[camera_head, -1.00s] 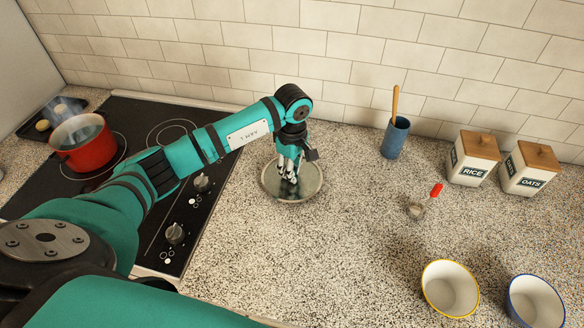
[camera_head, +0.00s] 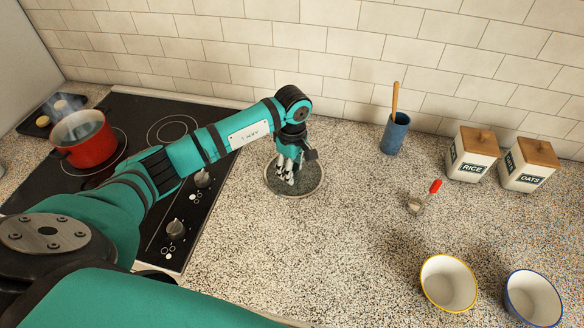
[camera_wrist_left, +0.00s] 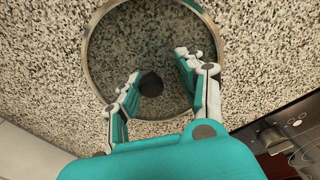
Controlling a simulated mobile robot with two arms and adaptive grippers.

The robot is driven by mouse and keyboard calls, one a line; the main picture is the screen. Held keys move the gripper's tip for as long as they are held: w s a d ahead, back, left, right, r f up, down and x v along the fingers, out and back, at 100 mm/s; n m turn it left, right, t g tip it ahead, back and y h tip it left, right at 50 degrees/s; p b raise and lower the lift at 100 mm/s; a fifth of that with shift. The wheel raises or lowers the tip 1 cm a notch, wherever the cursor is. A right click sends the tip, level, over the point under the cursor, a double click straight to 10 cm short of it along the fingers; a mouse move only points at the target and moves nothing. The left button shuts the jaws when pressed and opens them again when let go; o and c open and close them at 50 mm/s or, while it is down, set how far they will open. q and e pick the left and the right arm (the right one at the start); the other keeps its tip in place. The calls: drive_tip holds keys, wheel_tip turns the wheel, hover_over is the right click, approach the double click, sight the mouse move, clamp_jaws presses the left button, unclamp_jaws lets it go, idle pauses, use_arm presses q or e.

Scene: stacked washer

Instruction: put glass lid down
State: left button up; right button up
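The round glass lid with a metal rim (camera_head: 320,188) lies flat on the speckled counter, right of the stove. Its glass is clear, and the counter shows through it. In the left wrist view the lid's rim (camera_wrist_left: 87,52) frames the fingers and a dark round knob (camera_wrist_left: 151,84). My left gripper (camera_head: 287,176) points down over the lid. In the left wrist view its fingers (camera_wrist_left: 157,68) are spread, with a gap between them and the knob. My right gripper is not in view.
A steaming red pot (camera_head: 84,145) stands on the black stove (camera_head: 140,118) at left. A blue cup with a wooden utensil (camera_head: 395,133), rice canister (camera_head: 472,156), oats canister (camera_head: 528,166), red-handled tool (camera_head: 416,206) and two bowls (camera_head: 449,284) (camera_head: 532,299) stand right. The counter between is clear.

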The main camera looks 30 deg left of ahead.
use_arm(q)
drive_tip(key=shift+r, duration=0.15)
wheel_tip(320, 180, up, 12)
drive_tip(key=b, duration=0.3)
drive_tip(key=shift+b, duration=0.4)
